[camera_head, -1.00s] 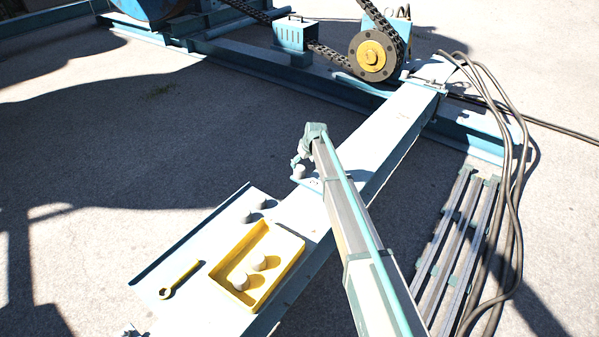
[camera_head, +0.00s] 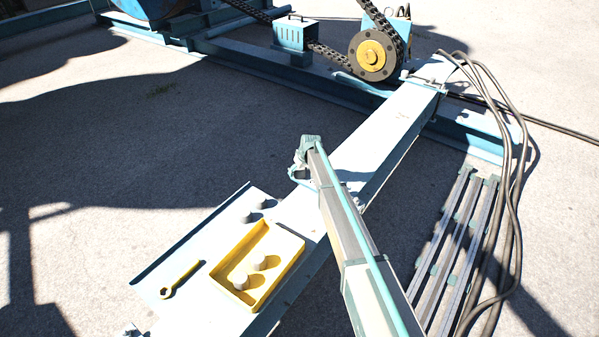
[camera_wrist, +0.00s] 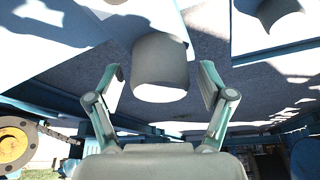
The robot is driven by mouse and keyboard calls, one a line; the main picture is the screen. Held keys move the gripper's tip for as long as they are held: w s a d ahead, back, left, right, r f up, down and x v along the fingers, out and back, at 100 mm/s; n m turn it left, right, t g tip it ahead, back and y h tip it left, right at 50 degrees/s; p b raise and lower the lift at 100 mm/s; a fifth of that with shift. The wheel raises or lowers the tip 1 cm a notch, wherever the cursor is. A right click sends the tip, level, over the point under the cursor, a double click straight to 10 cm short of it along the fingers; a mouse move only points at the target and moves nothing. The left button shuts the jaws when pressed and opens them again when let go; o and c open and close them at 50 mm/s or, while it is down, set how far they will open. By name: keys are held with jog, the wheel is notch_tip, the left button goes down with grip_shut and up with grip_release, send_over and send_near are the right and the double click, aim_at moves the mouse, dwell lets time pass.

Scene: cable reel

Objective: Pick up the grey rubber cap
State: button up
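In the wrist view, a grey rubber cap (camera_wrist: 160,68), a short rounded cylinder, shows between the two fingers of my gripper (camera_wrist: 162,85). The fingers are open with a gap on each side of the cap, and neither touches it. How deep the cap sits between them is hard to tell. In the head view my gripper (camera_head: 301,174) is small at the arm's end, over the pale beam, and the cap there cannot be made out clearly.
A yellow tray (camera_head: 291,260) holds two grey caps (camera_head: 240,280). Two more grey pieces (camera_head: 245,216) stand on the plate beside it. A yellow wrench (camera_head: 180,280) lies left of the tray. The pale beam (camera_head: 385,135) runs up to the blue frame.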

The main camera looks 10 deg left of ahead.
jog(key=c, duration=1)
